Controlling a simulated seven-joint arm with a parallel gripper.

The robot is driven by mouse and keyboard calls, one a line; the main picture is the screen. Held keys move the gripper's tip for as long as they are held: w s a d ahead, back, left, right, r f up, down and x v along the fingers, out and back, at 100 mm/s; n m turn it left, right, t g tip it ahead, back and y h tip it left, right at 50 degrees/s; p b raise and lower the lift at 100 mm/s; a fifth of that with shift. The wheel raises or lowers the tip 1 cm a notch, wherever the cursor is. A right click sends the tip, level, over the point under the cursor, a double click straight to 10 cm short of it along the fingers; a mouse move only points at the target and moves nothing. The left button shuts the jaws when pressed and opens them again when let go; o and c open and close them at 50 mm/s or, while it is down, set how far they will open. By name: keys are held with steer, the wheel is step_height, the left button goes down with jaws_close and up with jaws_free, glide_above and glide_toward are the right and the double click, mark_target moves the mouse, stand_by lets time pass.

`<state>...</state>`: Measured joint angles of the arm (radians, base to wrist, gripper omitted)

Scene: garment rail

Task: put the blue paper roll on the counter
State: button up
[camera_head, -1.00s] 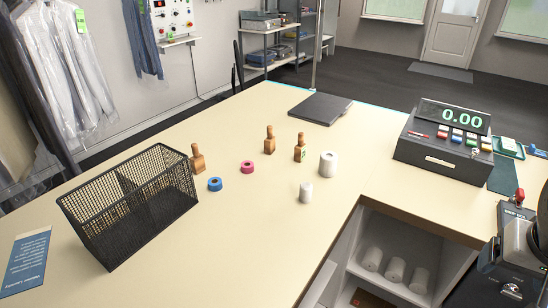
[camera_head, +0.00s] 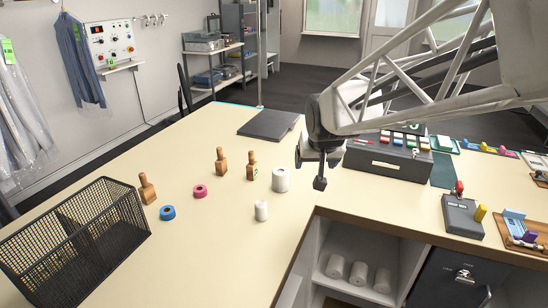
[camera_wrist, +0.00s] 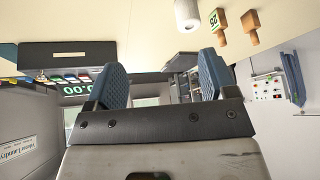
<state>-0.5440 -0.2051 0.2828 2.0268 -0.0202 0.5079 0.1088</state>
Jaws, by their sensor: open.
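A small blue roll (camera_head: 167,213) with a hole in its middle lies flat on the beige counter (camera_head: 215,260), between the wire basket and a pink roll (camera_head: 200,191). My gripper (camera_head: 311,172) is above the counter, to the right of the blue roll and well apart from it, near the large white roll (camera_head: 281,179). In the wrist view my gripper (camera_wrist: 162,82) shows two spread blue-padded fingers with nothing between them. The blue roll does not show in the wrist view.
A black wire basket (camera_head: 118,226) stands left of the blue roll. Wooden-handled stamps (camera_head: 147,188) and a small white roll (camera_head: 261,211) stand nearby. A dark flat pad (camera_head: 268,124) lies behind. The cash register (camera_head: 388,158) is at right. The front middle counter is clear.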

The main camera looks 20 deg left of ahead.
steer(key=w+a+f+n+y, duration=0.1)
steer(key=a+f+n, duration=0.15)
steer(key=a, duration=1.25)
steer(key=n+g+y, duration=0.1)
steer(key=n+g, duration=0.1)
steer(key=n, duration=0.2)
glide_toward(167, 210)
steer(key=shift+a+f+m, duration=0.25)
steer(key=shift+a+f, duration=0.15)
steer(key=shift+f, duration=0.4)
steer(key=shift+f, duration=0.1)
steer(key=shift+x, duration=1.2)
steer(key=shift+w, duration=0.15)
steer(key=shift+x, duration=2.5)
